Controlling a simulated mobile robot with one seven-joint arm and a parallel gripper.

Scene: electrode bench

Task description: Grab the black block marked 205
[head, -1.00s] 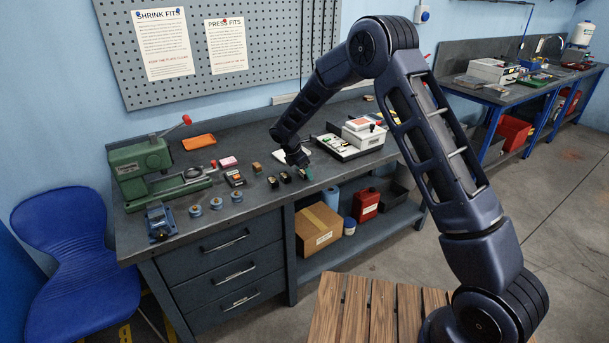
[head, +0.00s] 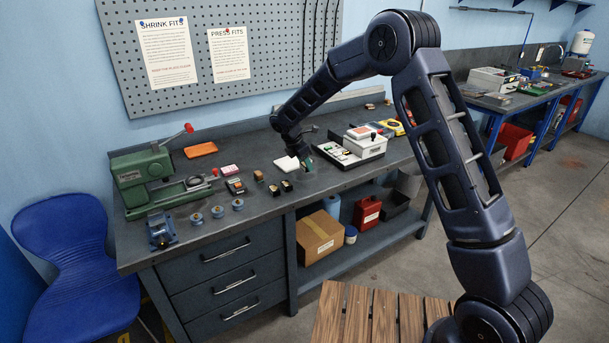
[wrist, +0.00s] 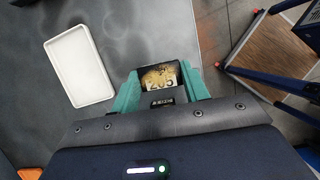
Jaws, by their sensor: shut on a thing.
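The block marked 205 (wrist: 160,80) shows in the wrist view between the two teal fingers of my gripper (wrist: 160,92). It is dark, with a gold-coloured patterned face and the number 205 on it. The fingers are shut on its sides. In the head view my gripper (head: 306,164) is over the bench, at the right of the small blocks and in front of the white tray's right end; the held block is too small to make out clearly there.
A white tray (wrist: 78,66) lies on the bench (head: 265,212). Two small dark blocks (head: 274,190) (head: 287,186) stand left of my gripper. A case with a white box (head: 364,143) is close on the right.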

